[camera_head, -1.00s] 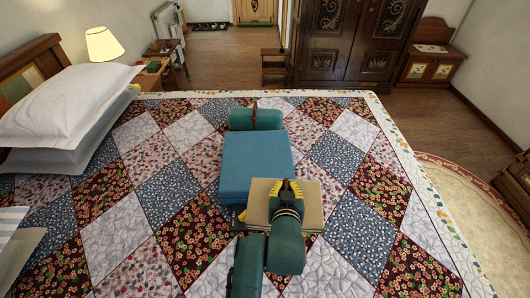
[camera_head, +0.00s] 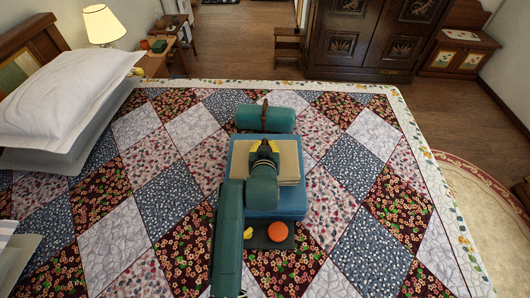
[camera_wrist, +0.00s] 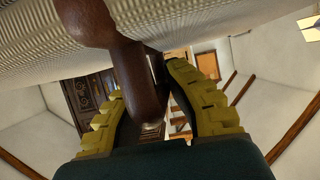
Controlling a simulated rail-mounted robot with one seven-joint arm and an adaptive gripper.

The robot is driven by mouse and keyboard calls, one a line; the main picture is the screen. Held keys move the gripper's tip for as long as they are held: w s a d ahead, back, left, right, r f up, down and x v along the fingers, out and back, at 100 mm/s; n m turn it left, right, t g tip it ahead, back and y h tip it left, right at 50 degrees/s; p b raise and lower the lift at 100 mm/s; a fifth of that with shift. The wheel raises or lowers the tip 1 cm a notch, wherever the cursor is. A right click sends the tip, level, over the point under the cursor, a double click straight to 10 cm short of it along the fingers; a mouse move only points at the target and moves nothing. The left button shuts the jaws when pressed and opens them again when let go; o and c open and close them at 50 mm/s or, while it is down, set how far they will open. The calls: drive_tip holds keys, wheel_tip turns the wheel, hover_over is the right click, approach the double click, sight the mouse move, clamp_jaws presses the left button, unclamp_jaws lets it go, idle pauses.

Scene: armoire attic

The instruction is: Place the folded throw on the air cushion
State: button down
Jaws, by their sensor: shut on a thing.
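The folded throw (camera_head: 289,164) is a beige ribbed square with a brown handle (camera_wrist: 135,85). It lies over the blue air cushion (camera_head: 293,207), whose left and front edges show around it. I cannot tell whether the throw rests on the cushion or hangs just above it. My gripper (camera_head: 263,147) has yellow fingers and is over the throw. In the wrist view the fingers (camera_wrist: 160,100) are on both sides of the brown handle, and the beige cloth (camera_wrist: 210,20) fills the top. My arm hides part of the throw and cushion.
A green roll (camera_head: 280,118) with a brown strap lies just behind the cushion. A dark tray (camera_head: 286,243) with an orange ball (camera_head: 278,232) and a yellow piece (camera_head: 248,232) is in front of it. White pillows (camera_head: 65,95) are at left. The quilt (camera_head: 370,200) is clear at right.

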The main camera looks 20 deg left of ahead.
drive_tip(key=shift+f, duration=1.55)
drive_tip(key=shift+f, duration=0.15)
drive_tip(key=c, duration=1.2)
unclamp_jaws()
drive_tip(key=shift+f, duration=0.1)
drive_tip(key=shift+c, duration=0.2)
